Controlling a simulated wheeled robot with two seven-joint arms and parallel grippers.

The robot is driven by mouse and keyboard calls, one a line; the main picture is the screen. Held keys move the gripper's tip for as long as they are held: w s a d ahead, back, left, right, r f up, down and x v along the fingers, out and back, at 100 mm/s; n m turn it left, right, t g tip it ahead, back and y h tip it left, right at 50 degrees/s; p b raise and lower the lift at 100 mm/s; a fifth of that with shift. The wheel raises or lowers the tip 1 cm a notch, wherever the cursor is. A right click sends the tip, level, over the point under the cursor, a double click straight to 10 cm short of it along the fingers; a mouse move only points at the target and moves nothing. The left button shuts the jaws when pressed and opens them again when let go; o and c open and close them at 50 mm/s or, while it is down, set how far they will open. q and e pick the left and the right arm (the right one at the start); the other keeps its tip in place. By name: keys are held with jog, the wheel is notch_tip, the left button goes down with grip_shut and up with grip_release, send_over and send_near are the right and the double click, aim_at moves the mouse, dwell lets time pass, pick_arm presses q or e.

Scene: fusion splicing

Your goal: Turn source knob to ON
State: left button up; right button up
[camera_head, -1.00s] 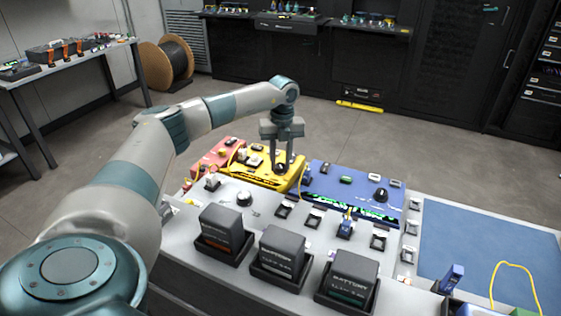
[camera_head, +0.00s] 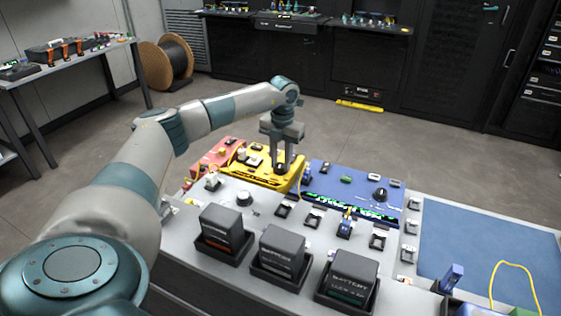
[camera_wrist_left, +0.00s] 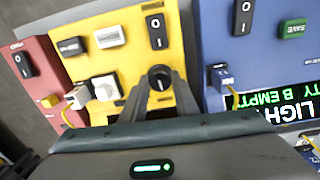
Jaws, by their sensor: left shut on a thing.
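The yellow unit (camera_head: 252,172) stands at the far side of the bench, between a red unit and a blue unit. Its round black knob (camera_wrist_left: 160,77) with a light mark shows in the left wrist view. My left gripper (camera_head: 281,165) points straight down over the yellow unit in the head view. In the left wrist view its two fingers (camera_wrist_left: 160,92) are shut on the black knob, one on each side. The knob's label is not readable. My right gripper is not in view.
The red unit (camera_wrist_left: 38,70) is left of the yellow one. The blue unit (camera_head: 345,179), with a lit screen and its own black knob (camera_head: 380,195), is to the right. Several batteries (camera_head: 284,249) stand in holders nearer me. A blue mat (camera_head: 490,250) lies at right.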

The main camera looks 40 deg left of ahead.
pick_arm(q)
jog(key=shift+m, duration=1.9)
jog(key=m, duration=0.2)
jog(key=shift+m+b, duration=0.3)
jog(key=shift+m, duration=1.9)
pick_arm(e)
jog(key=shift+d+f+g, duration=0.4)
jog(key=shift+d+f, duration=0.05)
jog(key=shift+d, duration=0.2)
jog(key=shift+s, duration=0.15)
pick_arm(q)
jog(key=o, duration=1.1)
jog(key=shift+c, duration=0.2)
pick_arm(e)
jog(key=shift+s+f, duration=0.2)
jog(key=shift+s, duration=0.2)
